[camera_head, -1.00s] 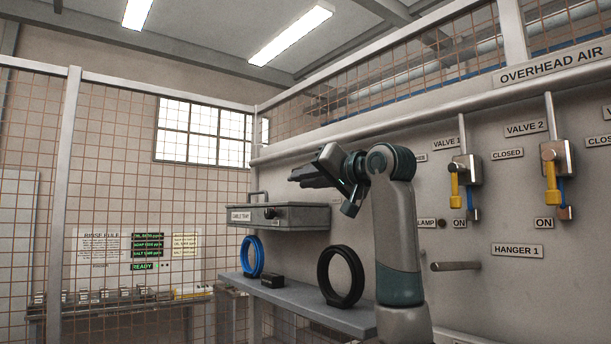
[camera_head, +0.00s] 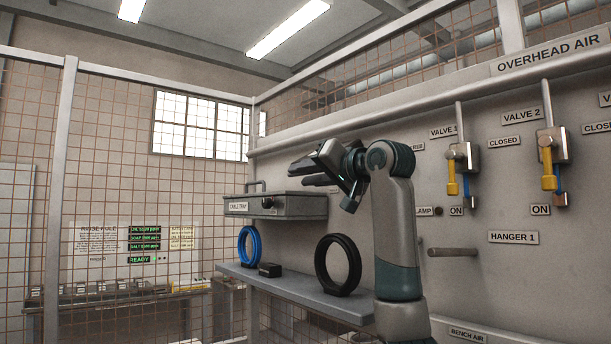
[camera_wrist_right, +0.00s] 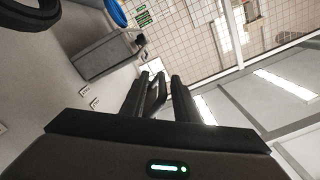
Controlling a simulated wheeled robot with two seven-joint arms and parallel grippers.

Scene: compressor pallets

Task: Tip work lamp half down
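I cannot make out the work lamp for certain in either view. A wall label reading LAMP (camera_head: 424,211) is partly covered by my right arm, with a dark round knob (camera_head: 438,211) beside it. My right gripper (camera_head: 305,174) is raised in front of the wall, above the right end of the grey cable tray. In the right wrist view its two dark fingers (camera_wrist_right: 157,98) are apart. A dark loop-shaped bar (camera_wrist_right: 154,92) shows between them; I cannot tell what it belongs to or whether it is touched. My left gripper is not in view.
The cable tray (camera_head: 285,206) hangs on the wall above a shelf (camera_head: 300,301). A blue ring (camera_head: 243,247) and a black ring (camera_head: 322,268) stand on the shelf. Valve 1 (camera_head: 463,157), valve 2 (camera_head: 555,150) and a hanger peg (camera_head: 453,252) are on the right.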

